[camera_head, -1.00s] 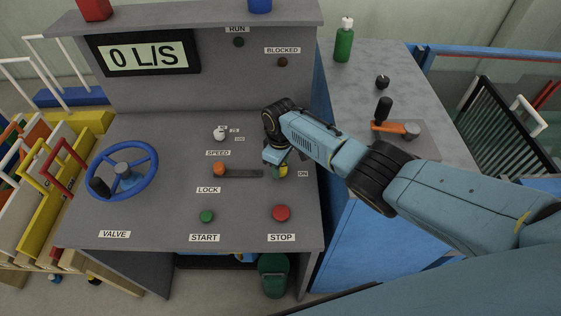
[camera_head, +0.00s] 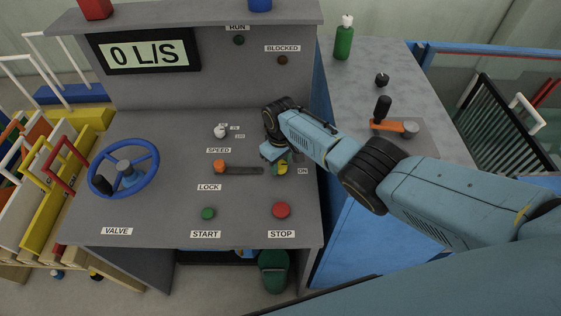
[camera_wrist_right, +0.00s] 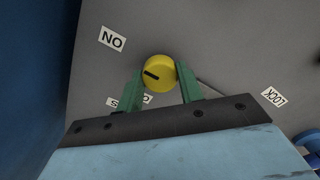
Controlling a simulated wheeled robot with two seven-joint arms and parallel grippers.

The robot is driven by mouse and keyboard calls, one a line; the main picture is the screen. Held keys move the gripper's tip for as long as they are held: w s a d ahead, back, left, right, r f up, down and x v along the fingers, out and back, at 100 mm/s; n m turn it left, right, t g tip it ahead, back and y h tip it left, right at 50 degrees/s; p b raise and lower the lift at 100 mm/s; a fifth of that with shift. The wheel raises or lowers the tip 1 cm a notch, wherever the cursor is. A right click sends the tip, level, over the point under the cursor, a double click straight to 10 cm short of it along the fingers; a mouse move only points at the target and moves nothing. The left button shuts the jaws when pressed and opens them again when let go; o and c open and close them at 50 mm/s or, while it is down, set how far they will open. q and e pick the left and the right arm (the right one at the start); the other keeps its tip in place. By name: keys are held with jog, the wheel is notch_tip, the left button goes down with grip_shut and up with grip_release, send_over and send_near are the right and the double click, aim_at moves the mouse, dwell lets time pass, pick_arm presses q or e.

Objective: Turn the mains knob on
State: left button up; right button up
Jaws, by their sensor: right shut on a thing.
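The mains knob is a round yellow knob (camera_head: 283,168) on the sloping grey console, left of the small ON label (camera_head: 303,171). In the right wrist view the knob (camera_wrist_right: 159,69) sits between the green fingers of my right gripper (camera_wrist_right: 163,85). The fingers are shut on its sides. In the head view my right gripper (camera_head: 277,170) partly covers the knob. My left gripper is not in view.
Close by are the orange lock lever (camera_head: 219,166), red STOP button (camera_head: 281,210), green START button (camera_head: 208,213) and white speed knob (camera_head: 220,131). A blue valve wheel (camera_head: 124,168) is at left.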

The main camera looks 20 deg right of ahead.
aim_at(281, 164)
jog(key=o, duration=1)
jog(key=shift+r+p, duration=0.3)
jog(key=shift+r, duration=0.3)
notch_tip(281, 164, up, 12)
jog(key=p, duration=0.2)
jog(key=shift+r, duration=0.2)
